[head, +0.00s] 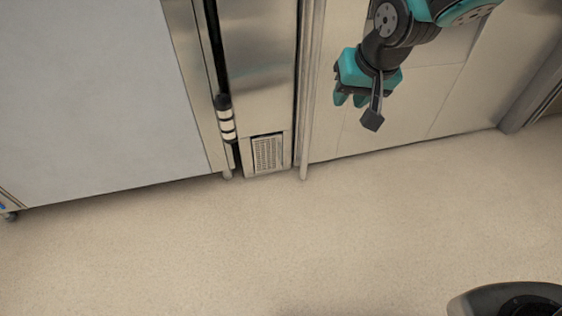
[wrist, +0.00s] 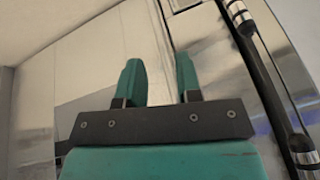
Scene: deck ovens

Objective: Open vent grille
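The vent grille (head: 268,153) is a small pale slatted panel low on a narrow steel unit, just above the floor in the head view. It looks shut, flush with the unit's front. My gripper (head: 350,100) is up and to the right of it, in front of the pale wall panels and well apart from the grille. In the wrist view my gripper (wrist: 160,85) shows two teal fingers spread apart with nothing between them. I cannot make out the grille in the wrist view.
A dark vertical pipe with a banded fitting (head: 226,118) runs just left of the grille. A thin pale post (head: 308,100) stands just right of it. A large grey panel (head: 95,90) fills the left. The beige floor (head: 270,240) in front is clear.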

